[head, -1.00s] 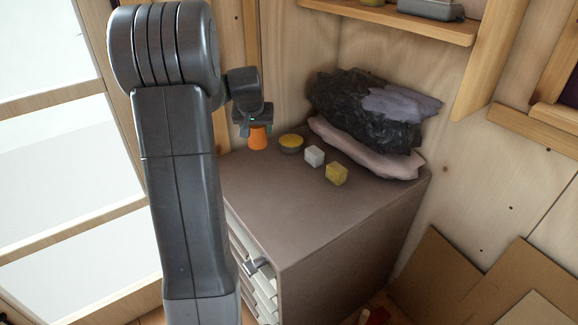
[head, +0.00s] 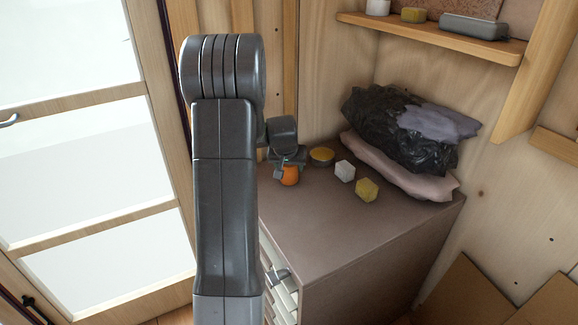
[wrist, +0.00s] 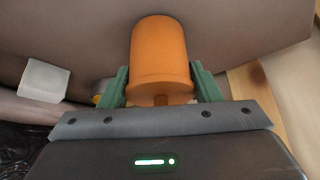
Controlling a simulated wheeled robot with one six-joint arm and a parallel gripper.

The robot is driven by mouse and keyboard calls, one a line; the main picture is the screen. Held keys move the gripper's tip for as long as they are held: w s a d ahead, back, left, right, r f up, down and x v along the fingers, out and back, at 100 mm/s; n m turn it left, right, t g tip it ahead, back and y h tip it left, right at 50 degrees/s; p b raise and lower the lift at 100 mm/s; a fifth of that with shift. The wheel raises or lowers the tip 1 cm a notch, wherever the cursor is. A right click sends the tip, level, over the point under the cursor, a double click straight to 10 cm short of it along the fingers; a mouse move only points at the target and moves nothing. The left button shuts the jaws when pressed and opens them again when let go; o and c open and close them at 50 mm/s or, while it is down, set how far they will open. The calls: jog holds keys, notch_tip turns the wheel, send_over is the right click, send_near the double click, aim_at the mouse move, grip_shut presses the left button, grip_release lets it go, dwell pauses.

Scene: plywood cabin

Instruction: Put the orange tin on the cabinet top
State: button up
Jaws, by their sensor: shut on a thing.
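The orange tin (head: 290,177) is held in my gripper (head: 287,167) at the left back of the brown cabinet top (head: 345,220). In the wrist view the tin (wrist: 160,52) stands out between the green fingers of my gripper (wrist: 160,84), which are shut on its sides. The brown cabinet surface (wrist: 245,32) fills the background there. I cannot tell whether the tin touches the top or hangs just above it. My arm covers part of the cabinet's left side in the head view.
A round yellow-topped tin (head: 321,155), a white block (head: 345,171) and a yellow block (head: 367,189) stand to the right of my gripper. Black and pink bags (head: 400,135) fill the back right. The front of the top is clear. A shelf (head: 440,38) hangs above.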

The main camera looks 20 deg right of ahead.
jog(key=shift+f, duration=0.25)
jog(key=o, duration=1.1)
jog(key=shift+r, duration=0.1)
jog(key=shift+r, duration=0.45)
jog(key=v, duration=1.1)
jog(key=shift+s+a+r+p, duration=0.1)
jog(key=shift+s+r+p, duration=0.1)
jog(key=shift+p, duration=0.15)
